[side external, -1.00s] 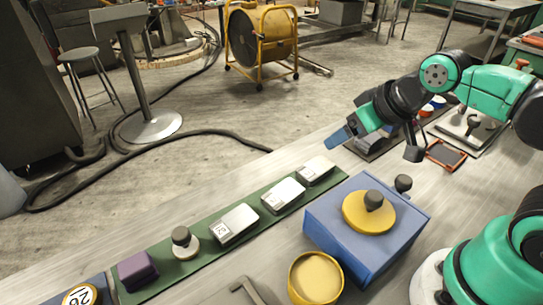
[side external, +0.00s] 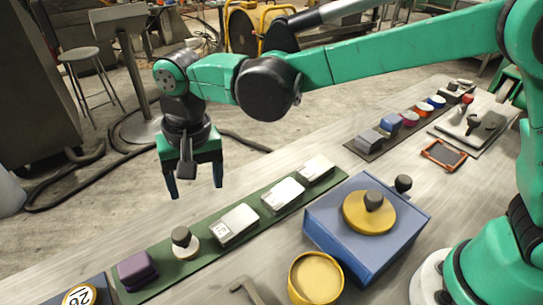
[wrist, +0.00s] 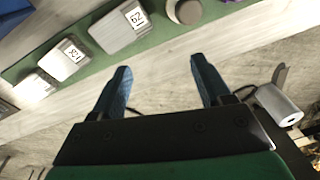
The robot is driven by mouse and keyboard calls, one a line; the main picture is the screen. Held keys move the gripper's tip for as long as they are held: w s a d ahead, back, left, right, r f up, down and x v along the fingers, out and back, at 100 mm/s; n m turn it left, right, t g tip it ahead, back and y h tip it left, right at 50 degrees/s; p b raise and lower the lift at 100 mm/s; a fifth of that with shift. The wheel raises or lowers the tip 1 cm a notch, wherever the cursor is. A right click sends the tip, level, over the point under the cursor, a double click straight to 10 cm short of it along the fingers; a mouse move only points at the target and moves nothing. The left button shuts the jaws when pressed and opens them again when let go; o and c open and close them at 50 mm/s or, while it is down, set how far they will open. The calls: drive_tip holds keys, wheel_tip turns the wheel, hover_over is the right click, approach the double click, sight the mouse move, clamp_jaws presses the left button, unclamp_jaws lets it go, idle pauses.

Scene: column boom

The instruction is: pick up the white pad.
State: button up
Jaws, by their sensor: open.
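Three pale, white-topped pads lie in a row on the green mat (side external: 215,262): a near one (side external: 235,225), a middle one (side external: 283,195) and a far one (side external: 315,170). I cannot tell which one the task means. In the wrist view the near pad (wrist: 118,30) and the middle pad (wrist: 65,58) carry number labels; the far pad (wrist: 33,86) is at the left. My gripper (side external: 195,188) points down, open and empty, above and behind the mat's left half, apart from the pads.
A round knobbed piece (side external: 186,245) and a purple block (side external: 136,270) share the mat. A blue box (side external: 335,235) with a yellow knobbed disc (side external: 370,210) stands right of it, beside a yellow round container (side external: 315,278). A dark strip with coloured pieces (side external: 392,122) lies far right.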

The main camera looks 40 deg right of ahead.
sight(179, 231)
drive_tip(key=shift+g+h, duration=0.3)
drive_tip(key=shift+g, duration=0.2)
drive_tip(key=a+f, duration=0.1)
drive_tip(key=a, duration=0.1)
drive_tip(key=s+a+f, duration=0.1)
drive_tip(key=a+f, duration=0.1)
drive_tip(key=shift+a+f, duration=0.25)
drive_tip(key=shift+a, duration=0.05)
drive_tip(key=shift+s+a+f, duration=0.1)
drive_tip(key=shift+a+f, duration=0.05)
drive_tip(key=shift+f, duration=2.75)
clamp_jaws()
drive_tip(key=shift+r, duration=0.15)
wheel_tip(179, 231, up, 20)
